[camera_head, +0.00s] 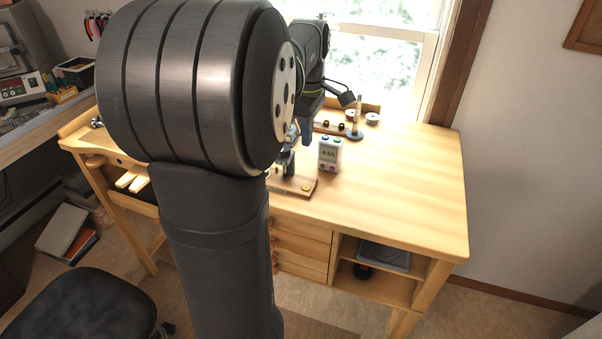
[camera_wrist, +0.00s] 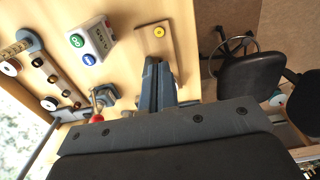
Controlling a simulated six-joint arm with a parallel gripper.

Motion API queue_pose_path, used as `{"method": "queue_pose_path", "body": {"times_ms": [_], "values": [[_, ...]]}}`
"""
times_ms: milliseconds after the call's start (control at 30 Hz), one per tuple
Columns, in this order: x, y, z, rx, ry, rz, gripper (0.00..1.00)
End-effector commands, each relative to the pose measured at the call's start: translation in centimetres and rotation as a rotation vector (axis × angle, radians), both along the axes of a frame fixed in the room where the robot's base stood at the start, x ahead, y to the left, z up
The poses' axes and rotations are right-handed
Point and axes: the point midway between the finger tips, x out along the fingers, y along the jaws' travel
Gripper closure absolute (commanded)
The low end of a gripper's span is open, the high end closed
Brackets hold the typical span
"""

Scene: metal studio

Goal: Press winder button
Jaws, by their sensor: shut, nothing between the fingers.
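A small wooden base (camera_head: 290,184) on the bench bears a round yellow button (camera_head: 305,188). In the wrist view the yellow button (camera_wrist: 159,31) shows near the end of the base (camera_wrist: 146,40), bare and uncovered. It is likely the winder button, though no label can be read. My gripper (camera_head: 286,168) points down over the base, left of the button; the arm partly hides it. In the wrist view my gripper (camera_wrist: 158,64) is shut and empty, its tips apart from the button in the picture. The remaining height above the base is hard to judge.
A white timer (camera_head: 329,154) with a lit display stands right of my gripper; its green and blue buttons show in the wrist view. A clamp-like tool with a red knob (camera_wrist: 97,118) is close beside my gripper. Spools (camera_head: 372,117) stand behind. The bench's right side is clear.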

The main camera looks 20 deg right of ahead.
Motion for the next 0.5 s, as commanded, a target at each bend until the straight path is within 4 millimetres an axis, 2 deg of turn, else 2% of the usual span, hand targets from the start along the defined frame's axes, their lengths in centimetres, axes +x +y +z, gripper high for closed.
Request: {"method": "queue_pose_path", "body": {"times_ms": [267, 367, 500], "values": [[0.1, 0.0, -0.3, 0.001, 0.001, 0.0, 1.0], [0.0, 0.0, -1.4, 0.002, 0.004, 0.0, 1.0], [0.0, 0.0, -3.9, 0.003, 0.004, 0.0, 1.0]]}}
